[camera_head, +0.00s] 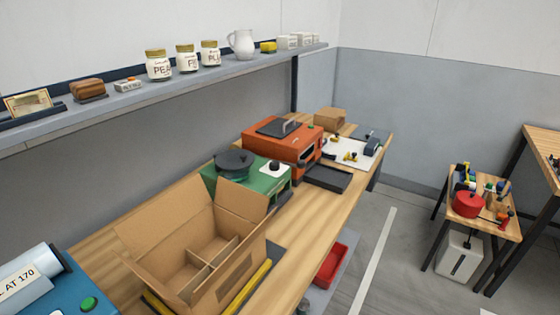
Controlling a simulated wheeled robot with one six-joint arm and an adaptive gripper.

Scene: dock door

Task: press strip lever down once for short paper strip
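No lever can be picked out for certain, and no paper strip is visible. A green machine (277,190) stands on the wooden bench behind the open carton, with a dark round part (234,163) on top and a white plate with a small dark knob (274,167) on its right. An orange machine (262,139) stands behind it, with a dark lid and grey handle (285,126) on top. A blue machine (62,285) with a green button (88,303) and a label reading "AT 170" is cut off at the lower left. My gripper is not in view.
An open divided cardboard carton (172,240) stands on the bench (112,222) in front of the green machine. A wall shelf (130,98) holds jars and a white jug (242,44). A red bin (332,265) is beside the bench. Floor is clear toward a small cluttered table (488,230).

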